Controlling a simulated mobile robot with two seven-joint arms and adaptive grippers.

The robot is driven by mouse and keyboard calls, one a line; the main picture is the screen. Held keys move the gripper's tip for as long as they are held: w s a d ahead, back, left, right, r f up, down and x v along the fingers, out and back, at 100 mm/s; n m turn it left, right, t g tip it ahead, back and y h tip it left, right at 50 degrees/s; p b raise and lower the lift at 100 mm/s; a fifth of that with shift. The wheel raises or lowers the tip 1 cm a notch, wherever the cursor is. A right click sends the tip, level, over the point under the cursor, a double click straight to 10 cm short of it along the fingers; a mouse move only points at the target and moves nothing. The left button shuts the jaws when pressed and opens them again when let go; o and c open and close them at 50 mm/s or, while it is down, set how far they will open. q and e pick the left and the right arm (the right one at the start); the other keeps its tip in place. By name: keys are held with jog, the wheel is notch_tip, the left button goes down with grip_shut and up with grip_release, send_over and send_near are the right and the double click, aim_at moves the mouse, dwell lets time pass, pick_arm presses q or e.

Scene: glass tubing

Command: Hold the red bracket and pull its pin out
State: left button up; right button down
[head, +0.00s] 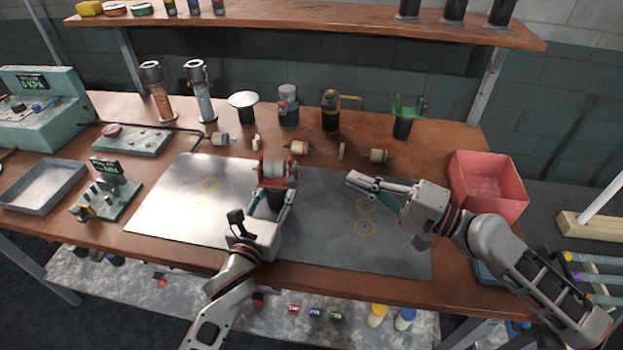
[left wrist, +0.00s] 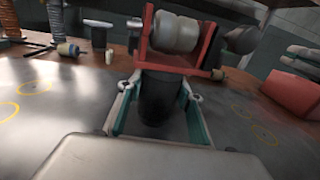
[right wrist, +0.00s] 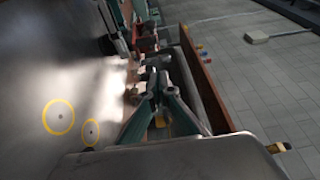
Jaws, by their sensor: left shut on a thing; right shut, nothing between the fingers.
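The red bracket (head: 291,176) is a U-shaped holder on a black post (head: 275,198), with a pale roller (head: 273,167) between its arms. My left gripper (left wrist: 155,98) is shut around the black post and holds the bracket upright above the metal mat. The pin's shaft inside the roller is hidden. My right gripper (head: 352,180) is shut and empty, right of the bracket and apart from it.
A metal mat (head: 315,235) with yellow circles covers the table's middle. Behind it are loose rollers (head: 299,147), a green bracket (head: 408,105) and several posts. A red bin (head: 487,190) stands at right, a grey tray (head: 42,185) at left.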

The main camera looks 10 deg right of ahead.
jog(key=shift+s+d+r+n+g+y, duration=0.2)
jog(key=shift+s+d+n+g, duration=0.15)
jog(key=shift+n+g, duration=0.15)
jog(key=shift+s+d+r+n+g+y, duration=0.2)
jog(key=shift+s+d+n+g, duration=0.1)
jog(key=shift+d+n+g, duration=0.15)
jog(key=shift+a, duration=0.15)
jog(key=shift+w+a+f, duration=0.1)
jog(key=shift+w+a, duration=0.4)
jog(key=shift+a, duration=1.35)
jog(key=shift+w+a+f, duration=0.15)
jog(key=shift+w+a, duration=0.35)
jog(key=shift+a, duration=1.35)
jog(key=shift+w+a+f, duration=0.1)
jog(key=shift+w+a, duration=0.4)
jog(key=shift+a, duration=1.35)
jog(key=shift+s+a, duration=0.2)
jog(key=shift+s, duration=0.65)
jog(key=shift+s+a, duration=0.2)
jog(key=shift+s, duration=0.65)
